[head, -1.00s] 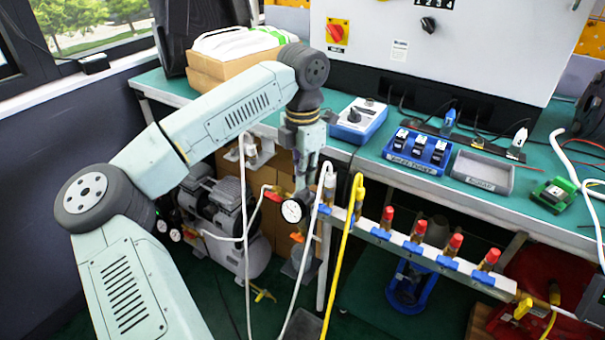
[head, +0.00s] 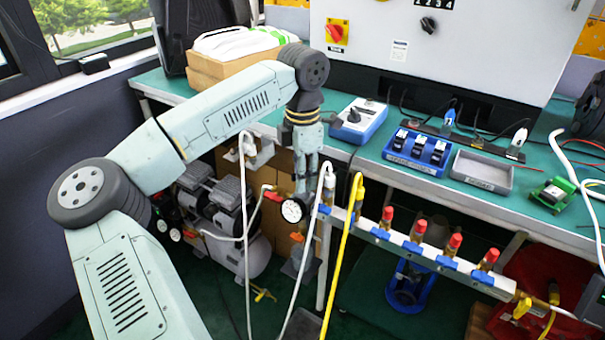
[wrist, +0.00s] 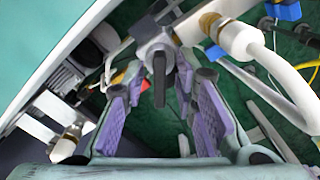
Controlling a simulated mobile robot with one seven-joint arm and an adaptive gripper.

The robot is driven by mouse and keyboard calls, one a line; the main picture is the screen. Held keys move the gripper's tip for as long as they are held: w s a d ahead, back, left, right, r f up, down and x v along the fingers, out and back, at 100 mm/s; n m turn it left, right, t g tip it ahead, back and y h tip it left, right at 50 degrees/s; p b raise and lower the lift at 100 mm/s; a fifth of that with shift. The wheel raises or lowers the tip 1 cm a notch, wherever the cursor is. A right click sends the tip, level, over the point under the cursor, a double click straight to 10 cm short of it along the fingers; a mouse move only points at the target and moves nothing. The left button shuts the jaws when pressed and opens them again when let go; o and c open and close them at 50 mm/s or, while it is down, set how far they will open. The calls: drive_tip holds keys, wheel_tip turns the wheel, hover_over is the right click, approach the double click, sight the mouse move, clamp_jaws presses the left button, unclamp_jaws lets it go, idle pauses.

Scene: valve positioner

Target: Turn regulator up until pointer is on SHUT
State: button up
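Below the bench's front edge is a fitting with a round white gauge (head: 293,210), which I take to be the regulator; the gauge needle is too small to read. In the wrist view a grey fitting carries a dark upright handle (wrist: 160,78). My gripper (wrist: 166,92) is open, its purple-padded fingers on either side of that handle, with gaps showing. In the head view my gripper (head: 304,185) points down just above the gauge and hides part of the fitting. I cannot make out a SHUT mark or its pointer.
A white hose and a yellow hose (head: 347,235) hang just right of my gripper. A manifold (head: 440,262) with several red-capped valves runs right. A compressor (head: 225,225) stands behind on the floor. A blue box with a knob (head: 353,116) sits on the bench (head: 510,208) above.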

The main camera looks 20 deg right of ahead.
wheel_tip(320, 180, up, 12)
idle(0.7)
idle(1.3)
